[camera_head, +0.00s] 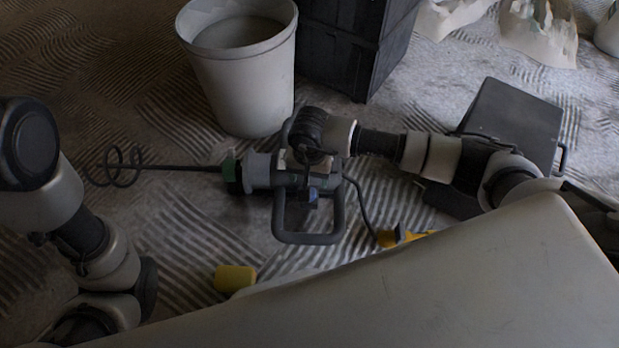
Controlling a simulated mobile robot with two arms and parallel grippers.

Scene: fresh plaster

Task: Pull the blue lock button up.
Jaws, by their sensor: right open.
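A mixer with a green collar and a grey loop handle (308,238) lies on the floor. Its rod ends in a spiral whisk (122,167) at the left. The blue lock button (313,194) shows as a small blue patch where the handle meets the body. My right arm comes in from the right, and its open gripper (304,160) is over the mixer body, just above the blue button in the picture. The fingertips are dark and partly hidden, so I cannot tell whether they touch the mixer. My left arm is at the left edge; its gripper does not show.
A pale bucket (244,75) stands behind the mixer, beside dark stacked crates (345,45). A dark case (515,118) is behind my right arm. A cord runs from the mixer towards a yellow piece (400,237). Another yellow piece (235,278) lies in front.

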